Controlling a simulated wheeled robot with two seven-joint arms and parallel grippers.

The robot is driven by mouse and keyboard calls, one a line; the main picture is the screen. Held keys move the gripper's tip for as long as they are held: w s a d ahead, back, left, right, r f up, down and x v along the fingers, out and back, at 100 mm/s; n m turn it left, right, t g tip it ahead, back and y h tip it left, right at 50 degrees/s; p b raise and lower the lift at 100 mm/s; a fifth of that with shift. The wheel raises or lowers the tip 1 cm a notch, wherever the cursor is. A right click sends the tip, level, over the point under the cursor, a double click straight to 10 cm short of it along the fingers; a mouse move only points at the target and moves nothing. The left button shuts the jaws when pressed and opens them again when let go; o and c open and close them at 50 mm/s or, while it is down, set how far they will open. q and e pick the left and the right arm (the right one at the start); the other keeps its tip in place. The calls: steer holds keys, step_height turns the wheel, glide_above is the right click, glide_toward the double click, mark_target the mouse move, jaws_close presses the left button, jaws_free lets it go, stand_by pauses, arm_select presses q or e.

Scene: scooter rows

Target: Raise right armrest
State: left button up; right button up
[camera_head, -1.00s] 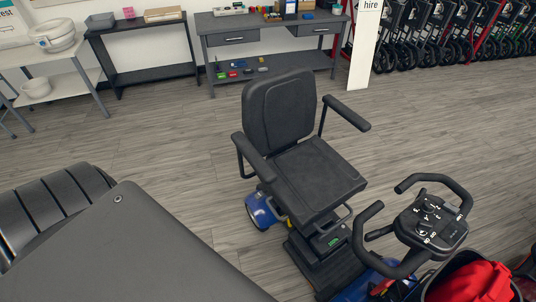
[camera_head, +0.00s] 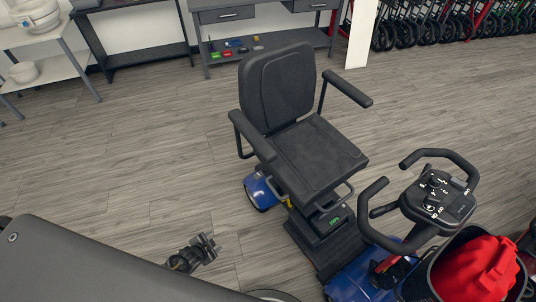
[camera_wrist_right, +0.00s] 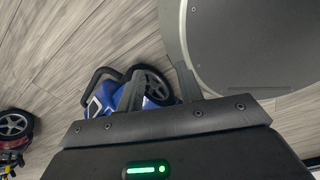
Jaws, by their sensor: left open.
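The mobility scooter has a black seat (camera_head: 318,155) with two armrests. One armrest (camera_head: 252,137) is on the picture's left side of the seat. The other armrest (camera_head: 348,89) is on the picture's right side. Both lie roughly level, pointing forward from the backrest (camera_head: 278,88). My left gripper (camera_head: 207,245) is open and empty, low in the head view, left of the scooter and apart from both armrests. My right gripper (camera_wrist_right: 154,58) is open in the right wrist view, its fingers apart. A blue scooter part with a black wheel (camera_wrist_right: 150,84) shows behind them.
The tiller with handlebars (camera_head: 437,197) stands in front of the seat. A basket with a red item (camera_head: 487,268) is at lower right. Grey tables (camera_head: 262,33) and folded wheelchairs (camera_head: 450,20) line the back. Floor left of the scooter (camera_head: 130,170) is clear.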

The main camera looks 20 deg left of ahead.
arm_select(q)
steer(key=w+r+m+t+h+b, duration=0.1)
steer(key=w+r+m+t+b, duration=0.3)
steer(key=w, duration=0.7)
steer(key=m+t+h+b, duration=0.2)
steer(key=m+t+h, duration=0.1)
steer(key=m+h, duration=0.75)
glide_toward(271, 149)
steer(key=shift+w+f+m+y, duration=0.2)
steer(key=shift+f+m+y, duration=0.25)
steer(key=shift+m+y, duration=0.45)
steer(key=x, duration=0.9)
steer(key=shift+w+d+p, duration=0.2)
steer(key=shift+w+p, duration=0.15)
steer(key=shift+w+d, duration=0.15)
steer(key=shift+w, duration=0.05)
arm_select(e)
step_height(271, 149, down, 7)
steer(key=w, duration=0.1)
steer(key=shift+w+r, duration=0.15)
steer(key=shift+w, duration=0.25)
